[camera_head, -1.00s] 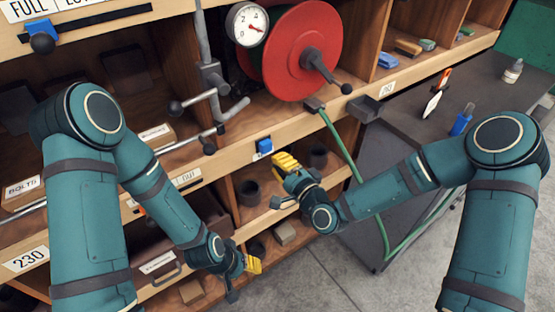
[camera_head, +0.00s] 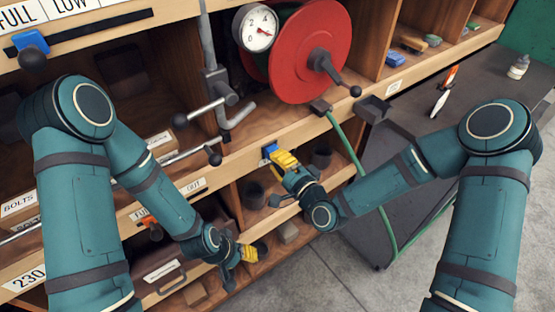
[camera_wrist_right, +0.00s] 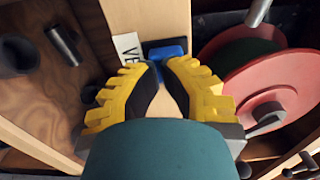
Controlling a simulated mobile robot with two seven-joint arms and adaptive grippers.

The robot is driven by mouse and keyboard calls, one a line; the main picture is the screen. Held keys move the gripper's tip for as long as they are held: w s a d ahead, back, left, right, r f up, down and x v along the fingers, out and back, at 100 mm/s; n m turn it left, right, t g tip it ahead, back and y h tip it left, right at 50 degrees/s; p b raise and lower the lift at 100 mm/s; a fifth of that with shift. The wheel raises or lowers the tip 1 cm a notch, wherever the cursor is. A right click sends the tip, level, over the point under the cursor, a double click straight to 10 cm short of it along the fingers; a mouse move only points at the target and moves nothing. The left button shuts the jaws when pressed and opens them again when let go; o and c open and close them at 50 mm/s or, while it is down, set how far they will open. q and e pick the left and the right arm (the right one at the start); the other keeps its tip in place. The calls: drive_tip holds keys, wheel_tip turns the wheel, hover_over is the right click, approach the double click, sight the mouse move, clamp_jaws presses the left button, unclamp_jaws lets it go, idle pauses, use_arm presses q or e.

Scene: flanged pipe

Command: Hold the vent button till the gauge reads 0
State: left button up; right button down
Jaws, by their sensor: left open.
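The blue vent button (camera_head: 269,150) sits on the wooden shelf edge, beside a partly covered label. It also shows in the right wrist view (camera_wrist_right: 167,50). My right gripper (camera_head: 277,155) has its yellow fingertips at the button, seemingly touching it; in the wrist view (camera_wrist_right: 161,64) the tips are nearly together just in front of it. I cannot tell how far the button is pressed. The round white gauge (camera_head: 255,28) has a red needle pointing to the lower right, near the 4. My left gripper (camera_head: 246,258) is open and empty, low by the lower shelves.
A red reel (camera_head: 309,60) with a crank stands right of the gauge. Grey lever handles (camera_head: 205,105) stick out left of the button. A green hose (camera_head: 360,180) hangs to the right. A dark bench (camera_head: 420,125) holds a bottle (camera_head: 518,67).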

drive_tip(key=shift+b+x, duration=0.6)
drive_tip(key=shift+x, duration=0.35)
use_arm(q)
drive_tip(key=shift+s+d+f, duration=0.1)
drive_tip(key=shift+s+f, duration=0.15)
drive_tip(key=shift+f, duration=0.25)
use_arm(e)
drive_tip(key=shift+w+r, duration=0.1)
drive_tip(key=shift+a+r, duration=0.1)
drive_tip(key=shift+r, duration=0.1)
